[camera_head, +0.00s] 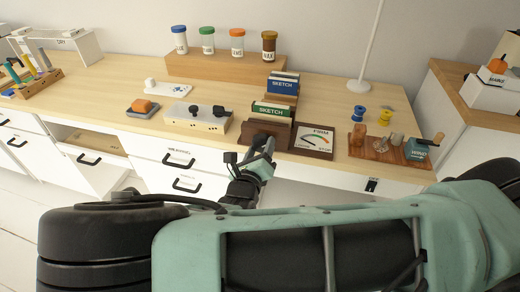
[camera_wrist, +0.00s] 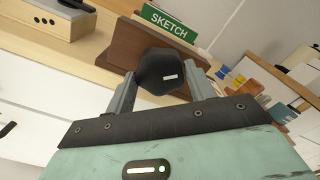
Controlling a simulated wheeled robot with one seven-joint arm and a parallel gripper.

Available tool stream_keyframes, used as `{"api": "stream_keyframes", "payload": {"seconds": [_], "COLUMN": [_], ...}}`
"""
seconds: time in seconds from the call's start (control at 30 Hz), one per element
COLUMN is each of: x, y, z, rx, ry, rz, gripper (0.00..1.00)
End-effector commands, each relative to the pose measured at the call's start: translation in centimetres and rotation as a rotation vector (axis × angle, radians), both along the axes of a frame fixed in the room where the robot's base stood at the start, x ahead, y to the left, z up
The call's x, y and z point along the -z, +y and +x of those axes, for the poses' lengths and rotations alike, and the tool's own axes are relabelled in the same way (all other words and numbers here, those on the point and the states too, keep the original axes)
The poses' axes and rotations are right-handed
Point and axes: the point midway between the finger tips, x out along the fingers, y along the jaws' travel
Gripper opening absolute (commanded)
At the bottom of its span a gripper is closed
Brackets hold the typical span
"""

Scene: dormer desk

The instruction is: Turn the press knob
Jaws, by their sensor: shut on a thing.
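The press knob (camera_wrist: 160,72) is a dark, many-sided knob with a short white mark on its face. It fills the space between the two fingers of my gripper (camera_wrist: 163,80) in the wrist view, and the gripper is shut on it. The brown wooden press (camera_head: 270,126) holds green and blue SKETCH blocks. In the head view my gripper (camera_head: 264,151) is at the press's front, by the desk's front edge, and largely hides the knob.
To the right is a wooden board (camera_head: 378,148) with spools and a crank. Jars (camera_head: 237,41) stand on a shelf behind. An open drawer (camera_head: 95,143) juts out at left.

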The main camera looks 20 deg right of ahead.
Motion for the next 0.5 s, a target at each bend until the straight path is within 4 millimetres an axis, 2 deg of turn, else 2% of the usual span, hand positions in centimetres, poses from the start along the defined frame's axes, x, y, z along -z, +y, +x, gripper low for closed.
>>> {"api": "stream_keyframes", "payload": {"seconds": [0.27,0.5], "x": [-0.14,-0.27], "y": [0.0,-0.03], "z": [-0.02,-0.02], "rx": [-0.001,0.001], "ry": [-0.045,-0.15], "rz": [0.063,0.208], "gripper": [0.31,0.31]}}
